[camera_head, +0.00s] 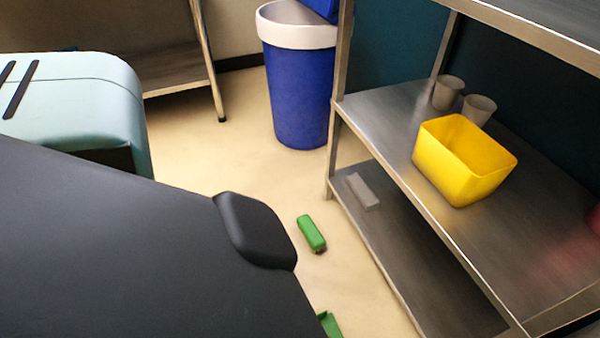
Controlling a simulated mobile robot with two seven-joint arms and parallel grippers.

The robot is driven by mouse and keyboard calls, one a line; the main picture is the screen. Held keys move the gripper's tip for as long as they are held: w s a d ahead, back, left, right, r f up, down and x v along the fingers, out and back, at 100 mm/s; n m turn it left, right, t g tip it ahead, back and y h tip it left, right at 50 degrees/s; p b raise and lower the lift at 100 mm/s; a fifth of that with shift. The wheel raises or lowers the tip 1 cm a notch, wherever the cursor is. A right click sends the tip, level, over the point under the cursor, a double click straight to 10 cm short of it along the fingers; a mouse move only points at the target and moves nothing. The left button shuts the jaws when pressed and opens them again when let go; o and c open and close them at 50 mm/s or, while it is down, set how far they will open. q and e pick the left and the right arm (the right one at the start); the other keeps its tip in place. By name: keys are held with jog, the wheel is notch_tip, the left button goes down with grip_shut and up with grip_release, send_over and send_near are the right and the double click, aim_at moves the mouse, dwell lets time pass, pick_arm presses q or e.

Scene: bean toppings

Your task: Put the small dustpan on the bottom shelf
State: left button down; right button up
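A small green object (311,233), long and blocky with a dark underside, lies on the floor left of the metal shelf unit. A second green piece (328,324) shows at the bottom edge of the picture. It is mostly hidden behind a large dark surface, and I cannot tell which of the two green things is the dustpan. The bottom shelf (408,262) is a low metal board, mostly bare, with a small grey block (362,191) near its far left corner. Neither of my grippers shows.
The middle shelf (385,115) above holds a yellow bin (462,160) and two grey cups (447,92). A blue bin with a white rim (297,95) stands beyond the shelf's far post.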

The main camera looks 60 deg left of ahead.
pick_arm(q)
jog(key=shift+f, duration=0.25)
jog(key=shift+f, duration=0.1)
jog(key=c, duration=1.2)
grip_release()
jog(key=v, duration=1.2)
